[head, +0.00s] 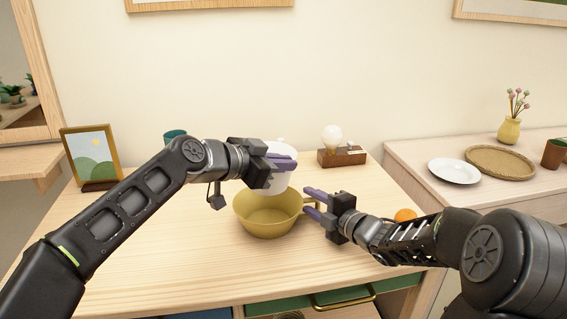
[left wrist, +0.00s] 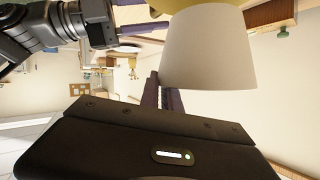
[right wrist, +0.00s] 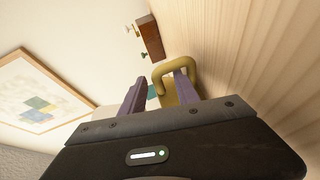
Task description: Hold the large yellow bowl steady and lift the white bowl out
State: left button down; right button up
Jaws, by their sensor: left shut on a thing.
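The large yellow bowl (head: 267,220) stands upright on the wooden table, its handle (head: 312,203) pointing right. The white bowl (head: 279,186) is held over the yellow bowl's back part; its lower edge looks level with or just above the rim. My left gripper (head: 284,163) is shut on the white bowl, which also fills the upper middle of the left wrist view (left wrist: 208,50). My right gripper (head: 311,202) is at the handle with its fingers apart. In the right wrist view the handle loop (right wrist: 176,68) is at the right finger; I cannot tell whether they touch.
A wooden block with a white bulb (head: 332,136) stands behind, right of the bowls. A picture frame (head: 92,155) and teal cup (head: 174,136) are at left. An orange fruit (head: 404,215) lies beside my right arm. The table front (head: 180,260) is clear.

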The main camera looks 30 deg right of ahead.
jog(key=s, duration=0.2)
jog(key=s+r, duration=0.1)
jog(key=s, duration=0.5)
jog(key=shift+d+r, duration=0.15)
jog(key=shift+d, duration=0.1)
